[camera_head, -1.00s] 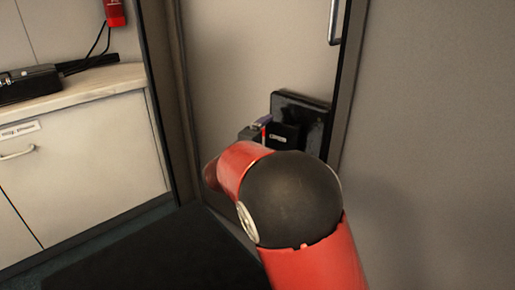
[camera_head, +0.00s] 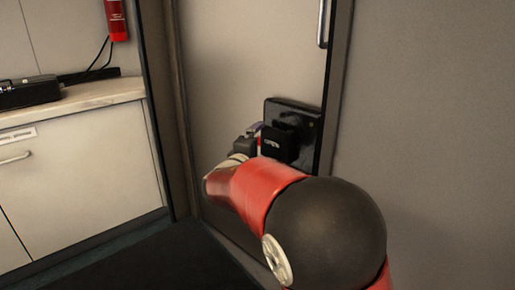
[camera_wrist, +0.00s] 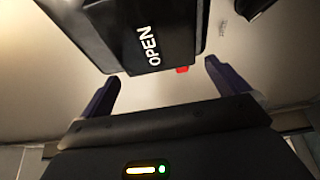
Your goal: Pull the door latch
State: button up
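The door latch is a black box-like handle (camera_head: 279,143) on a glossy black plate (camera_head: 312,122), fixed to the beige door (camera_head: 235,60). In the wrist view the latch (camera_wrist: 150,38) carries the white word OPEN, and a small red piece shows at its lower edge. My gripper (camera_head: 257,131) is beside the latch's left side in the head view, partly hidden by my red arm. In the wrist view my gripper (camera_wrist: 162,84) has its two purple fingers wide apart with nothing between them. The latch lies just beyond the fingertips, apart from them.
A metal handle bar (camera_head: 323,24) is higher on the door, near its right edge. A grey wall (camera_head: 430,120) stands close on the right. At left is a white cabinet (camera_head: 85,165) with a black case (camera_head: 28,92) on top. A red extinguisher (camera_head: 115,18) hangs above.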

jog(key=v, duration=0.8)
dwell(0.4)
